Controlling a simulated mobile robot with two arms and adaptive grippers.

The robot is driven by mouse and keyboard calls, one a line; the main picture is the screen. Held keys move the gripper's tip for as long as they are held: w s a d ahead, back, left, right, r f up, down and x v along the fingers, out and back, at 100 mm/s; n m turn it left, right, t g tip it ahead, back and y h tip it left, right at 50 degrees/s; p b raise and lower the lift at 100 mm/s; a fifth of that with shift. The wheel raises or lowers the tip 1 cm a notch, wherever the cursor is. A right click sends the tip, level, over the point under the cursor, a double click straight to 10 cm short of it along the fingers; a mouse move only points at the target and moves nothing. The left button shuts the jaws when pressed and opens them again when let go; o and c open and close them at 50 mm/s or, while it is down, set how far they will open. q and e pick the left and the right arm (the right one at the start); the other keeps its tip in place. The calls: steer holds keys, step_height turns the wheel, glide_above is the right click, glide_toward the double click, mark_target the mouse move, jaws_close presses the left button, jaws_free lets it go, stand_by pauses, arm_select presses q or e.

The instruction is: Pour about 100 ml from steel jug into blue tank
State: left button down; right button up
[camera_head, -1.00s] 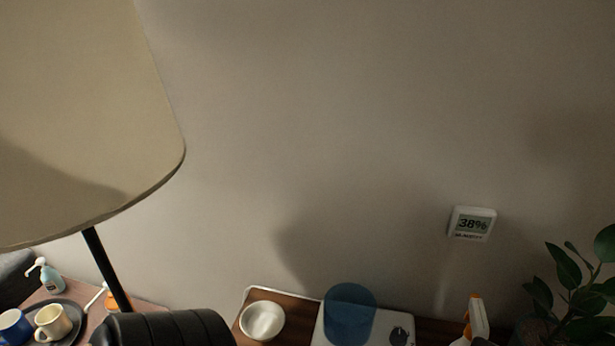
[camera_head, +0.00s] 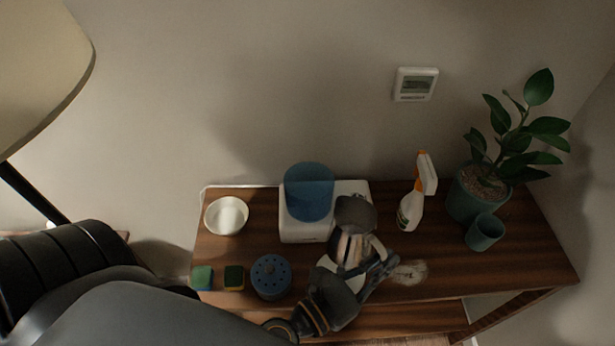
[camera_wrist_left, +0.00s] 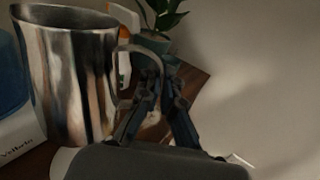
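The steel jug (camera_head: 350,247) stands upright at the middle of the wooden table, at or just above a white disc; I cannot tell whether it touches. In the left wrist view the jug (camera_wrist_left: 75,75) fills the left side, its handle toward my gripper. My left gripper (camera_head: 385,262) is at the handle; in the wrist view its fingers (camera_wrist_left: 164,80) lie close together on both sides of the handle and look shut on it. The blue tank (camera_head: 308,190) is a translucent round vessel on a white base (camera_head: 298,233), behind and left of the jug. My right gripper is out of view.
A white bowl (camera_head: 227,215), two sponges (camera_head: 202,278) and a blue perforated cylinder (camera_head: 271,277) are on the left. A spray bottle (camera_head: 411,208), a potted plant (camera_head: 475,190) and a green cup (camera_head: 484,232) are on the right. A humidity display (camera_head: 415,84) hangs on the wall.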

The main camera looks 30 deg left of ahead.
mark_target(380, 252)
arm_select(q)
steer(key=shift+w+a+r+n+p, duration=0.15)
steer(key=shift+a+r+n+p, duration=0.15)
steer(key=shift+r+n+p, duration=0.35)
steer(key=shift+w+a+r+n+p, duration=0.1)
steer(key=shift+a+r+n+p, duration=0.3)
steer(key=shift+r+p, duration=0.45)
steer(key=shift+w+a+r+n+p, duration=0.2)
steer(key=shift+a+r+n+p, duration=0.15)
steer(key=shift+r+n+p, duration=0.15)
steer(key=shift+w+a+r+n+p, duration=0.15)
steer(key=shift+a+r+n+p, duration=0.15)
steer(key=shift+r+n+p, duration=0.15)
steer(key=shift+w+a+r+n+p, duration=0.3)
steer(key=shift+a+r+n+p, duration=0.1)
steer(key=shift+a+n+p, duration=0.2)
steer(key=w+a+r+n+p, duration=0.2)
steer(key=a+r+n+p, duration=0.2)
steer(key=p, duration=0.3)
steer(key=shift+a+r+n, duration=0.15)
steer(key=shift+r+n, duration=0.4)
steer(key=shift+n, duration=0.15)
steer(key=shift+a+r+p, duration=0.1)
steer(key=shift+r+p, duration=0.15)
steer(key=shift+p, duration=0.2)
steer(key=shift+a+r+n, duration=0.1)
steer(key=shift+r+n, duration=0.05)
steer(key=shift+n, duration=0.15)
